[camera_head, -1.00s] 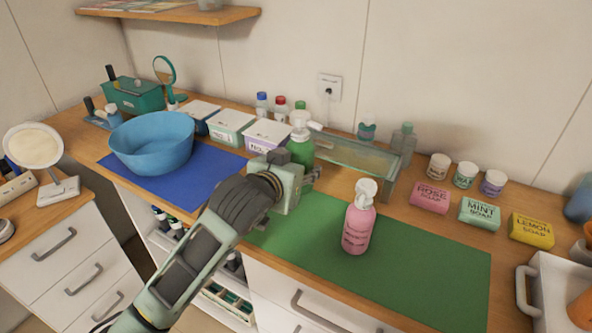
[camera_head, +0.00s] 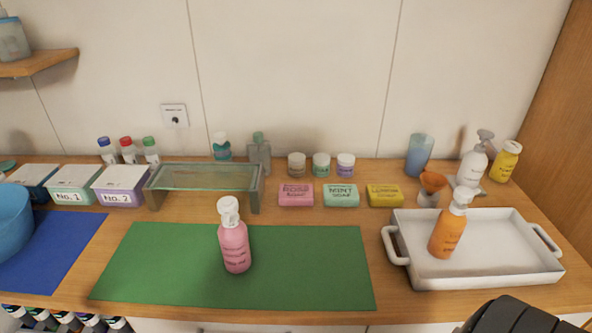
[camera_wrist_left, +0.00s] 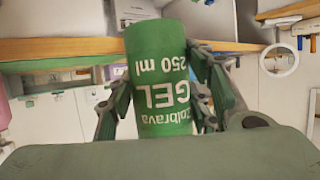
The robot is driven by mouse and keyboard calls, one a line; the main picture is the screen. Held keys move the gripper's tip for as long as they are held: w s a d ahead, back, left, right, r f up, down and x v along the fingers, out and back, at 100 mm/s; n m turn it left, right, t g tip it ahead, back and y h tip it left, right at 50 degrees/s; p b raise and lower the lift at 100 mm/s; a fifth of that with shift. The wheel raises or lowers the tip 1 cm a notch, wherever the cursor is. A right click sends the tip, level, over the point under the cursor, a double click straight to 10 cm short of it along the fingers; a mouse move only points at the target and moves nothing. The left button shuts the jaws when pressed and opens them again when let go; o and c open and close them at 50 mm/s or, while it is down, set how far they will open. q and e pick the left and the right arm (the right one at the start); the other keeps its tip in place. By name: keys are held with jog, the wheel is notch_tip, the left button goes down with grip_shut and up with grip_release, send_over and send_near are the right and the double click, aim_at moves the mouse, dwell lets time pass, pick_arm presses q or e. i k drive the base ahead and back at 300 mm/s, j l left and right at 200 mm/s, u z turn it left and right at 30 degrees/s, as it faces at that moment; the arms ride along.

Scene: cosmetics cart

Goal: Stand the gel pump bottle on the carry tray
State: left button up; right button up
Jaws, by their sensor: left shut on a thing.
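The green gel bottle (camera_wrist_left: 160,85), labelled "GEL 250 ml", fills the middle of the left wrist view, its lettering upside down there. My left gripper (camera_wrist_left: 168,92) is shut on it, with a finger on each side. Its pump top is not visible. Neither the gel bottle nor my left gripper shows in the head view. The white carry tray (camera_head: 500,276) lies at the right of the counter, with handles at both ends. An orange pump bottle (camera_head: 447,232) stands in its left part; the middle and right of its floor are bare.
A pink pump bottle (camera_head: 235,248) stands on the green mat (camera_head: 310,265). Soap bars, such as the yellow one (camera_head: 384,195), and small jars line the back. A white pump bottle (camera_head: 472,167), yellow bottle (camera_head: 506,161) and blue cup (camera_head: 419,155) stand behind the tray.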

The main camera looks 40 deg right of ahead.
aim_at(498, 249)
jog(key=k+l+z, duration=0.1)
jog(key=k+l, duration=0.25)
jog(key=l, duration=0.25)
jog(key=k+l+z, duration=0.15)
jog(key=l, duration=0.15)
jog(key=k+l+z, duration=0.1)
jog(key=l, duration=0.25)
jog(key=k+l, duration=0.2)
jog(key=l, duration=0.15)
jog(key=k+l+z, duration=0.15)
jog(key=l, duration=0.2)
